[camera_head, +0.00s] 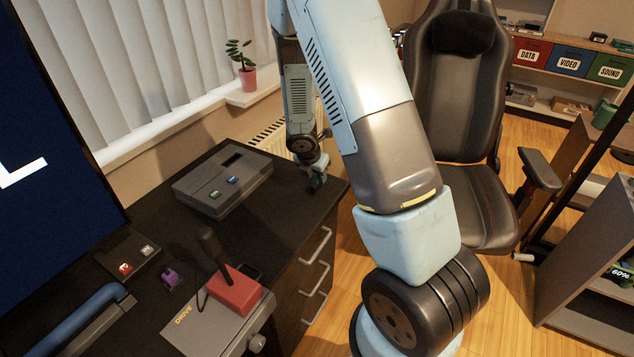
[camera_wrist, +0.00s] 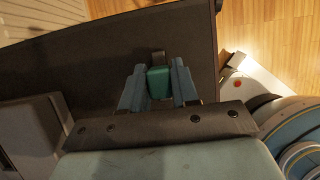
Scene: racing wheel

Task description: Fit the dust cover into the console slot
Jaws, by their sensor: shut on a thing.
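The grey console (camera_head: 222,184) lies on the black desk, with a dark slot (camera_head: 233,159) in its top and small green and blue buttons. My gripper (camera_head: 317,178) is over the desk's far right corner, right of the console and apart from it. In the wrist view, my gripper (camera_wrist: 158,88) is shut on a small teal block with a dark end, apparently the dust cover (camera_wrist: 159,80). The blue fingers cover its sides. Part of the console (camera_wrist: 30,140) shows at the left of the wrist view; the slot cannot be made out there.
A red joystick base (camera_head: 234,292), a small purple piece (camera_head: 170,277) and a button box (camera_head: 136,256) stand nearer on the desk (camera_head: 190,238). A large screen (camera_head: 50,160) rises at left. A potted plant (camera_head: 244,70) is on the windowsill. The desk is bare between console and gripper.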

